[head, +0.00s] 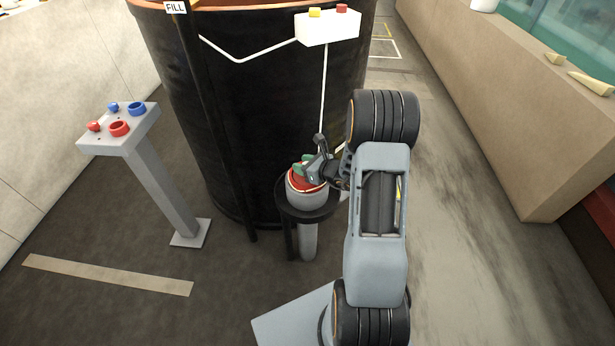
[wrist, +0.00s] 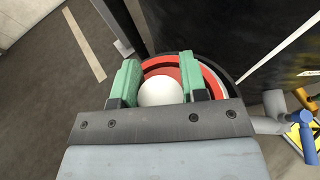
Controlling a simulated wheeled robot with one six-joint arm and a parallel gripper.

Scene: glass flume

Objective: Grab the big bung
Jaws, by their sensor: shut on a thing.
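The big bung (head: 311,184) shows red at the top of a grey cylindrical fitting (head: 308,198) beside the black tank. In the wrist view the bung is a red disc (wrist: 158,70) with a round white knob (wrist: 160,93) in its middle. My gripper (head: 303,166) is over it from above. Its green fingers (wrist: 160,82) stand on either side of the white knob and are shut on it. The bung still sits within the fitting's rim; whether it is lifted at all I cannot tell. The knob's near side is hidden by my gripper.
The large black tank (head: 270,110) stands right behind the fitting. A grey pedestal (head: 122,140) with red and blue parts stands left. A blue handle (wrist: 307,140) is at the wrist view's right.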

